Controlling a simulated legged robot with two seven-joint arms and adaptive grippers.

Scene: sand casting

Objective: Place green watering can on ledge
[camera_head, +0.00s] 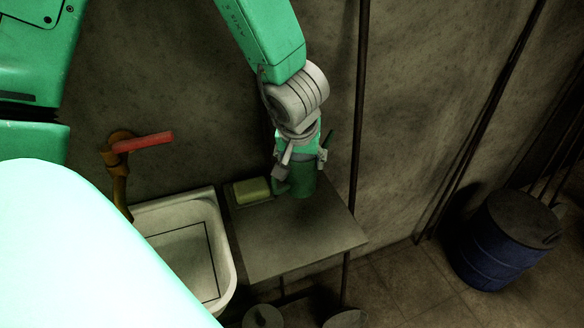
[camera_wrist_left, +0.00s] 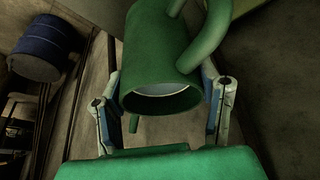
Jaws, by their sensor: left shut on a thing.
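The green watering can (camera_head: 303,184) is in my left gripper (camera_head: 303,158), above the back part of a grey ledge (camera_head: 300,240) beside the sink. I cannot tell whether the can's base touches the ledge. In the left wrist view the can (camera_wrist_left: 160,50) fills the middle, its open rim towards the camera and its curved handle at upper right. The fingers of the left gripper (camera_wrist_left: 163,108) are on either side of the can. My right gripper is not in view.
A yellow-green block (camera_head: 252,190) lies at the ledge's back left. A white sink (camera_head: 190,245) adjoins on the left, below a tap with a red handle (camera_head: 143,142). A vertical pipe (camera_head: 358,120) stands behind the ledge. A blue barrel (camera_head: 500,240) stands right. The ledge's front is clear.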

